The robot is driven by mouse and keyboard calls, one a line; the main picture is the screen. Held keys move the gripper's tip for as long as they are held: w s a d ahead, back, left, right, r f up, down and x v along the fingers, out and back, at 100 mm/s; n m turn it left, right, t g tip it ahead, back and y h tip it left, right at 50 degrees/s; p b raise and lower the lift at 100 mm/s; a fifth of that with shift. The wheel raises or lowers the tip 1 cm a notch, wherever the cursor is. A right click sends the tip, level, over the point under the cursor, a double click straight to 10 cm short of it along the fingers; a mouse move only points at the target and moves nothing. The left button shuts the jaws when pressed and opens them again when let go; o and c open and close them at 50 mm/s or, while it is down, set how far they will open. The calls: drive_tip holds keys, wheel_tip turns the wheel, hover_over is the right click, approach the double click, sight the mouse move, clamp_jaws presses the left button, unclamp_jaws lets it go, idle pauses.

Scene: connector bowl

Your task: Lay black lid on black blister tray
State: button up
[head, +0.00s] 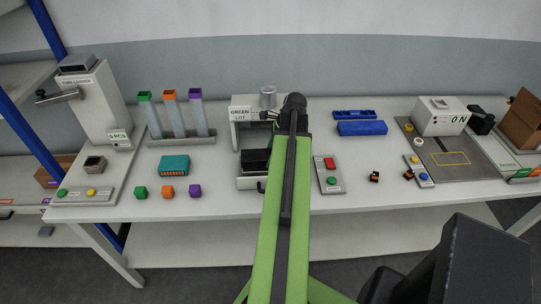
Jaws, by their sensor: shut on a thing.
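A black blister tray (250,166) appears to sit in the white fixture marked GREEN LOT, just left of my arm. Its right side is close to the arm, and its details are too small to make out. My gripper (272,115) is at the far end of the green arm, by the top of the fixture, above and behind the tray in the picture. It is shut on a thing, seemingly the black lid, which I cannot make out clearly. The fingertips are small and partly hidden by the dark wrist.
A panel with red and green buttons (329,175) and blue trays (362,128) are right of my arm. The table front is mostly clear.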

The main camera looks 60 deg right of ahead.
drive_tip(key=shift+f+b, duration=0.95)
drive_tip(key=shift+f, duration=0.1)
drive_tip(key=o, duration=1.6)
drive_tip(key=shift+r, duration=0.1)
drive_tip(key=p+v, duration=1.6)
drive_tip(key=v, duration=0.1)
drive_tip(key=shift+s+r, duration=0.1)
drive_tip(key=shift+s, duration=0.05)
